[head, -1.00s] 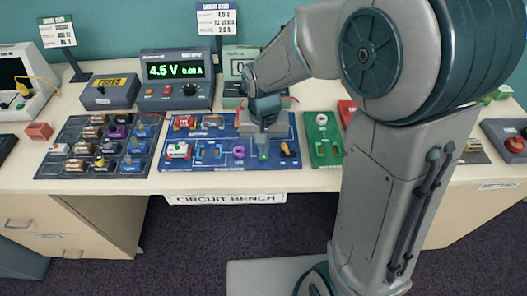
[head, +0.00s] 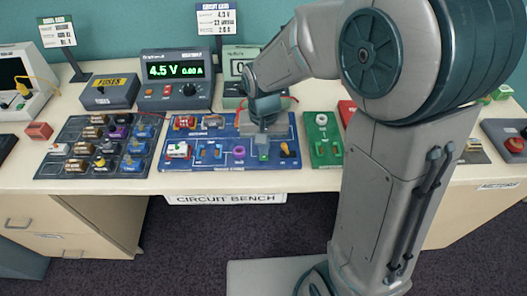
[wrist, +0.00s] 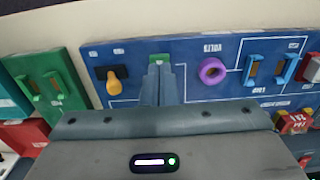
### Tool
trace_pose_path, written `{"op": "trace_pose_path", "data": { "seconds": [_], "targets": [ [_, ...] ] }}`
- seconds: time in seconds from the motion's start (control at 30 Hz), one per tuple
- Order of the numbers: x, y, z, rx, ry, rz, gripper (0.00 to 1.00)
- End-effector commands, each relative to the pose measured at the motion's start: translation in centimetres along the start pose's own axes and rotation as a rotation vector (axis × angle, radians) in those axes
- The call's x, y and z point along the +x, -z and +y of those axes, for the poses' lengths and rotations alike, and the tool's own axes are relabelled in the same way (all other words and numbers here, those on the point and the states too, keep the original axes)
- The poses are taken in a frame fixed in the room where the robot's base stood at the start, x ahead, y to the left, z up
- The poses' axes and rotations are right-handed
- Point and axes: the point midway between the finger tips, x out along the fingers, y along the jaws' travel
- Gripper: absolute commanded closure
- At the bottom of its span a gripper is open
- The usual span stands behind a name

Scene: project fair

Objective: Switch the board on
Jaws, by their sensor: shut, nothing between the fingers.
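The blue circuit board (head: 225,163) lies flat on the bench. It also fills the upper part of the wrist view (wrist: 215,50). A switch with an orange lever on a black base (head: 287,150) sits near its right front corner; the lever shows clearly in the wrist view (wrist: 117,82). My gripper (head: 264,147) is shut and empty, pointing down at the board. In the wrist view its fingertips (wrist: 160,68) are at a small green part (wrist: 160,58), beside the orange-lever switch. I cannot tell whether they touch. The fingers partly hide the green part.
A power supply (head: 175,72) behind the board reads 4.5 V, 0.00 A. A dark parts tray (head: 100,146) stands left, a green board (head: 323,138) close right. A purple ring (wrist: 212,70) and blue-ended holders rise from the blue board.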

Motion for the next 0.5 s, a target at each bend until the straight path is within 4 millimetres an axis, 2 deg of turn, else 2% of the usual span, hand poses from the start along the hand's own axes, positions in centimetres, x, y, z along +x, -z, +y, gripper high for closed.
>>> {"op": "trace_pose_path", "data": {
  "seconds": [0.5],
  "targets": [
    [0.81,-0.01,0.00,0.000,0.000,0.000,1.00]
  ]
}}
